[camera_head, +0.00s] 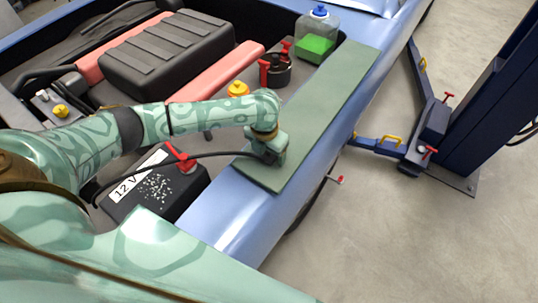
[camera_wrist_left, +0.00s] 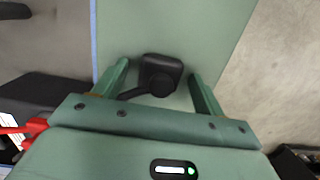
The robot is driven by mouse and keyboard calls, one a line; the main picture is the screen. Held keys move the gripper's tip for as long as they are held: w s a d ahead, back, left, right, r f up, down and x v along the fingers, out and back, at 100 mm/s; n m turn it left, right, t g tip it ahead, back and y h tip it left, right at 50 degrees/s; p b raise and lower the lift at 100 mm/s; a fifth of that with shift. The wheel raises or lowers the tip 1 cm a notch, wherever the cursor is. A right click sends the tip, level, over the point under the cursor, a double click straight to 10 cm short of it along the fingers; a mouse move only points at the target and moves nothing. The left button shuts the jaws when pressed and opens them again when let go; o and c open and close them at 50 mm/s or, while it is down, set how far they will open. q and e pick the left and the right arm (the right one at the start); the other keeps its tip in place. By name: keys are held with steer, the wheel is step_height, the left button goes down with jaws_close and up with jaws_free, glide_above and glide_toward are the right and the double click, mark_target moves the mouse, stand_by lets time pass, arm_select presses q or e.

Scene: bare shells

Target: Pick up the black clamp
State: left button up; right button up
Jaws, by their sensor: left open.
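The black clamp (camera_wrist_left: 160,76) lies on the grey-green fender mat (camera_wrist_left: 215,25), with its dark cable leading off to the lower left. In the head view a black bit of it (camera_head: 270,157) shows at my left gripper (camera_head: 266,150); the rest is hidden. In the left wrist view my left gripper (camera_wrist_left: 157,82) is open, one finger on each side of the clamp. A gap shows on both sides of it. I cannot tell how far the fingertips are above the mat. My right gripper is not in view.
The 12 V battery (camera_head: 160,190) with a red clamp (camera_head: 181,158) sits in the engine bay below my left forearm. The blue fender (camera_head: 215,225) edges the mat (camera_head: 325,95). Reservoir caps and a washer bottle (camera_head: 318,30) stand farther back. A lift post (camera_head: 490,100) stands at right.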

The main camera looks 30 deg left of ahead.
arm_select(q)
steer(key=c, duration=1.2)
steer(key=shift+o, duration=0.2)
